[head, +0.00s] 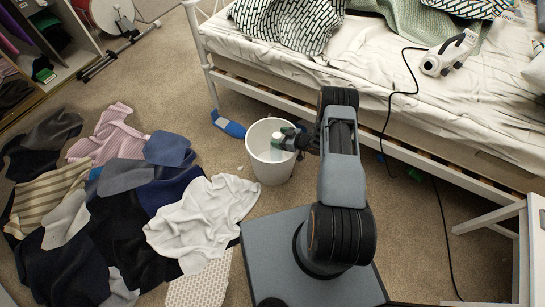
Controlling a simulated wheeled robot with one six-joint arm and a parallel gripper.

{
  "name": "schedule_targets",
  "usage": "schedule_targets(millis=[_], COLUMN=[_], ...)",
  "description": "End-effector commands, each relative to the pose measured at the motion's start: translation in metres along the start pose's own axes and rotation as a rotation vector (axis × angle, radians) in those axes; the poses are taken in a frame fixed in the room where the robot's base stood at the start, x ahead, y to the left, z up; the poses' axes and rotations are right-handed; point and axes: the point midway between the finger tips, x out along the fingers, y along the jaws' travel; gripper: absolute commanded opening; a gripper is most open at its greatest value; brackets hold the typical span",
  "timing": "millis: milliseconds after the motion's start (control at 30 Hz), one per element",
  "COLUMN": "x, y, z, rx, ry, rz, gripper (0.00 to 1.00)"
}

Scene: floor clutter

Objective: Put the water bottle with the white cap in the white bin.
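The white bin (262,176) stands upright on the carpet in front of the bed, just left of my arm. My gripper (286,140) is over the right part of the bin's opening, pointing left. It looks shut on the water bottle (277,143), a small pale, partly clear shape at the fingers, seen against the inside of the bin. The bottle's lower part and exact depth are hard to make out. Its white cap is too small to tell clearly.
The bed frame (280,92) runs close behind the bin. A blue item (229,124) lies left of it. A white cloth (203,218) and a heap of clothes cover the left floor. A black cord (441,215) hangs at right, near a white table (535,230).

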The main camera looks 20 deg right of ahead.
Motion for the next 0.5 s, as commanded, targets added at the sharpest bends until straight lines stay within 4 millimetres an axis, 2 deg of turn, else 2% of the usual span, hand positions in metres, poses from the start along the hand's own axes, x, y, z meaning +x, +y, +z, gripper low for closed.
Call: schedule_targets(millis=[33,167,367,500], x=[0.0,0.0,-0.0004,-0.009], y=[0.0,0.0,0.0,0.0003], z=[-0.0001,-0.0001,-0.0001,-0.0011], rx=[0.0,0.0,0.0,0.001], ry=[0.0,0.0,0.0,-0.001], rz=[0.0,0.0,0.0,0.001], gripper=[0.83,0.93,0.93,0.93])
